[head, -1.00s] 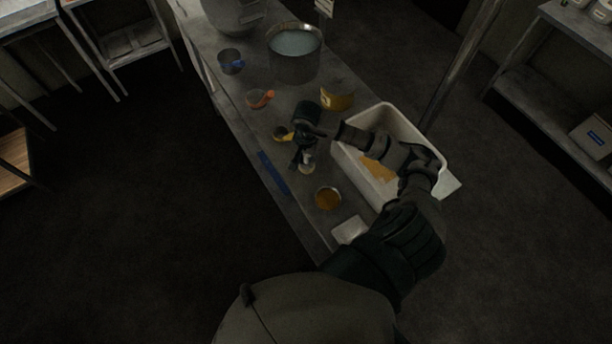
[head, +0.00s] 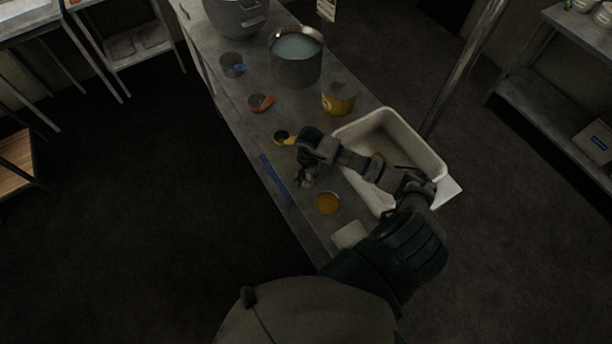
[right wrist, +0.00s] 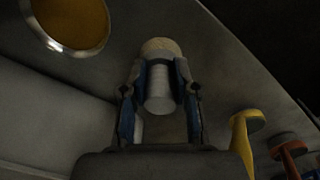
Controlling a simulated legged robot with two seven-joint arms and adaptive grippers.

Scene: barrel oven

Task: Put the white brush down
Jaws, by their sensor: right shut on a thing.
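My right gripper (head: 304,177) hangs over the near part of the metal table (head: 243,116). It is shut on the white brush (right wrist: 159,88). In the right wrist view, the two fingers of my right gripper (right wrist: 158,76) close on the brush from both sides. Its round white handle end faces the camera, and its pale tan end points away toward the table. In the head view, the gripper hides most of the brush. I cannot tell whether the brush touches the table. My left gripper is not in view.
A blue strip (head: 274,175) lies along the table's left edge. A white bin (head: 434,160) stands right. A pot (head: 295,70) stands farther back.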

